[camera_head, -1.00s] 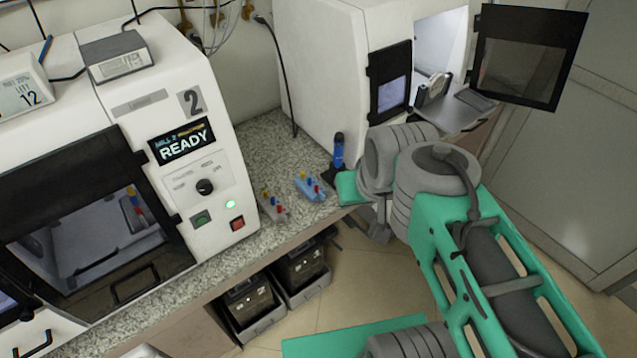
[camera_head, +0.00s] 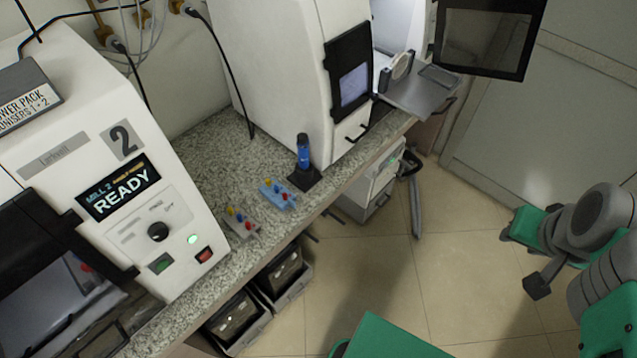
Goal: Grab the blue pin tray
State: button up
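The blue pin tray (camera_head: 277,195) lies on the speckled counter in the head view, with small red, yellow and blue pins on it. A grey pin tray (camera_head: 241,225) with similar coloured pins lies just to its left and nearer the mill. My gripper (camera_head: 536,287) is at the right, over the open floor, well apart from the counter and both trays. It looks small and dark here, and its fingers cannot be made out clearly.
A blue tool stands upright in a black base (camera_head: 305,178) right of the blue tray. Mill 2 (camera_head: 112,190) stands at the left, showing READY. A second white machine (camera_head: 290,70) has its door (camera_head: 487,35) swung open. Dark bins (camera_head: 283,272) sit below the counter. The floor (camera_head: 400,270) is clear.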

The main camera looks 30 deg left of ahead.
aim_at(277, 200)
jog(key=z, duration=0.05)
jog(key=i, duration=0.3)
jog(key=u, duration=3.2)
